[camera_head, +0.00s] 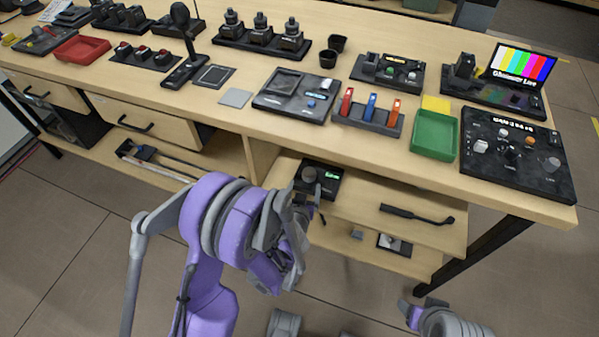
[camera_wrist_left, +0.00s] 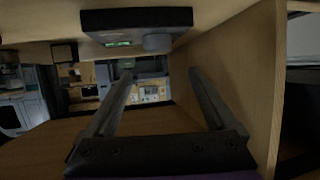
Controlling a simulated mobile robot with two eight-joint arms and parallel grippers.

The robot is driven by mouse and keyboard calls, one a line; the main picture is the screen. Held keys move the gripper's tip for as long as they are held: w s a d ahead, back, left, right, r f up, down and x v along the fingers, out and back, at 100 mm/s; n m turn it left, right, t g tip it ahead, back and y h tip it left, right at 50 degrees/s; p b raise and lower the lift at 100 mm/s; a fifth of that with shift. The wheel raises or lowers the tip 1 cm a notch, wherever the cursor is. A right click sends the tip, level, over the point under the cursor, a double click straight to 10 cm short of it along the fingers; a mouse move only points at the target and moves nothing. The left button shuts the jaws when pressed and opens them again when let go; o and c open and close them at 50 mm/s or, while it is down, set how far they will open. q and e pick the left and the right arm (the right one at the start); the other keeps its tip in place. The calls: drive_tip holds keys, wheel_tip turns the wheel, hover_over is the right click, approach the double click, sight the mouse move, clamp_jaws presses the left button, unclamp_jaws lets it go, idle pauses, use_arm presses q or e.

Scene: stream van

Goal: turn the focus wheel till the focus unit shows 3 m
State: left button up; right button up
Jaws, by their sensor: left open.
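The focus unit (camera_head: 331,172) is a dark box on the open shelf under the desk top. It has a round dark focus wheel (camera_head: 309,174) and a small green-lit display (camera_head: 331,175), too small to read. In the left wrist view the unit (camera_wrist_left: 110,18) appears upside down at the top, with its wheel (camera_wrist_left: 157,42) and green display (camera_wrist_left: 118,44). My left gripper (camera_wrist_left: 160,73) is open and empty, its fingers pointing into the shelf space beside the unit. In the head view the gripper (camera_head: 307,203) partly covers the unit's front. I cannot tell if a finger touches it.
The desk top (camera_head: 210,115) overhangs the shelf and carries several control panels. A wooden side wall (camera_wrist_left: 232,75) stands close to the gripper. Part of my right arm (camera_head: 450,322) shows at lower right.

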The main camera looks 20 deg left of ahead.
sight(309, 173)
use_arm(q)
drive_tip(key=shift+w+f, duration=0.25)
drive_tip(key=shift+f, duration=0.45)
drive_tip(key=b+x, duration=0.1)
drive_tip(key=x, duration=0.9)
drive_tip(key=shift+w+b, duration=0.2)
drive_tip(key=shift+b, duration=0.1)
drive_tip(key=c, duration=1.4)
drive_tip(key=shift+o, duration=0.2)
drive_tip(key=shift+f+m+h+b, duration=0.15)
drive_tip(key=shift+m+h+b, duration=0.15)
drive_tip(key=shift+b, duration=0.85)
drive_tip(key=shift+r, duration=0.2)
